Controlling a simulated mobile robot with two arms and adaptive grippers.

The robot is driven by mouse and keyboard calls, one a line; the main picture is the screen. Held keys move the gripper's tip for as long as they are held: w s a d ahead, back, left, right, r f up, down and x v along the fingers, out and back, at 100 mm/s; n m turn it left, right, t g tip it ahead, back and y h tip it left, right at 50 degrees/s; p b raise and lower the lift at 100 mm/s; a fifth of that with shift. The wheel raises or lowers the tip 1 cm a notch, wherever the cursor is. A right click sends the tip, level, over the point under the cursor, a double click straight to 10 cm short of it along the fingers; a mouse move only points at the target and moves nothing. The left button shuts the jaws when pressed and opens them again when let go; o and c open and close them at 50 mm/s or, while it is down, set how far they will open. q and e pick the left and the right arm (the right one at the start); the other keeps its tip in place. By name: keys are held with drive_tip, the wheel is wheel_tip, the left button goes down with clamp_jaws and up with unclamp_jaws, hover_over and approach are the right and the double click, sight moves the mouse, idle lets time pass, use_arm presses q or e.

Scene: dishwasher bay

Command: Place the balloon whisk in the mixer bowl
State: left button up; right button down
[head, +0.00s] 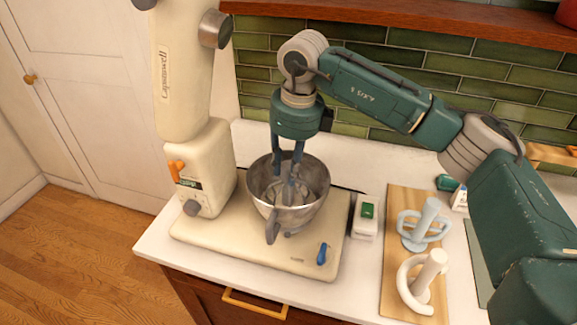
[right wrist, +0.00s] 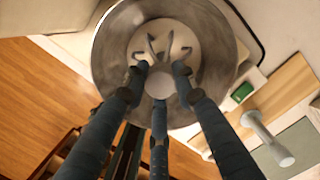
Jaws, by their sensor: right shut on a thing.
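The metal mixer bowl (head: 312,208) sits on the cream mixer base, open at the top, with its handle toward the front. My right gripper (head: 287,188) points straight down into the bowl, its fingertips inside the rim. It is shut on the balloon whisk (head: 290,197), which is mostly hidden by the fingers and bowl. In the right wrist view the blue fingers (right wrist: 160,82) close around the whisk's pale round end (right wrist: 160,85), with curved loops beyond, inside the bowl wall (right wrist: 106,55). I cannot tell whether the whisk touches the bowl's bottom. My left gripper is not in view.
The cream mixer column (head: 208,165) stands left of the bowl, its head raised. A wooden board (head: 393,255) at the right holds a pale blue attachment (head: 421,228) and a white one (head: 425,280). A small white box with a green top (head: 366,218) stands between.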

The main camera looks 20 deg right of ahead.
drive_tip(key=c, duration=1.5)
unclamp_jaws()
drive_tip(key=shift+o, duration=0.6)
drive_tip(key=shift+f, duration=0.1)
wheel_tip(320, 180, up, 12)
drive_tip(key=s+b, duration=0.1)
drive_tip(key=b, duration=0.1)
drive_tip(key=shift+s+d, duration=0.15)
drive_tip(key=shift+d, duration=0.25)
